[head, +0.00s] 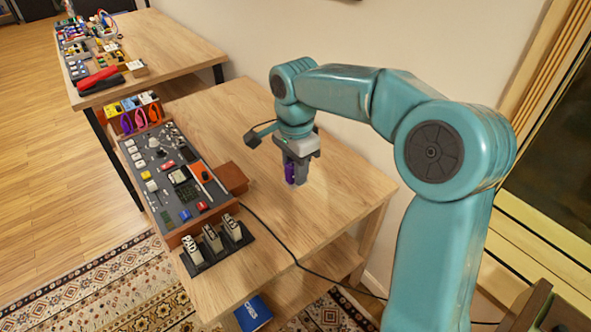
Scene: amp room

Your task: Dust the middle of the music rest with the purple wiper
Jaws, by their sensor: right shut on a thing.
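My right gripper (297,174) points down over the bare part of the near wooden table, right of the electronics board. It is shut on a small purple thing, the purple wiper (290,172), which is mostly hidden by the fingers. I cannot tell whether the wiper touches the tabletop. I cannot make out a music rest for sure in this view. My left gripper is not in view.
The near table (335,185) carries an electronics board (165,165), a brown block (231,178), a black rack (217,244) and coloured boxes (132,106). A black cable (290,250) crosses its front. A second table (165,45) stands behind. A wall borders the right.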

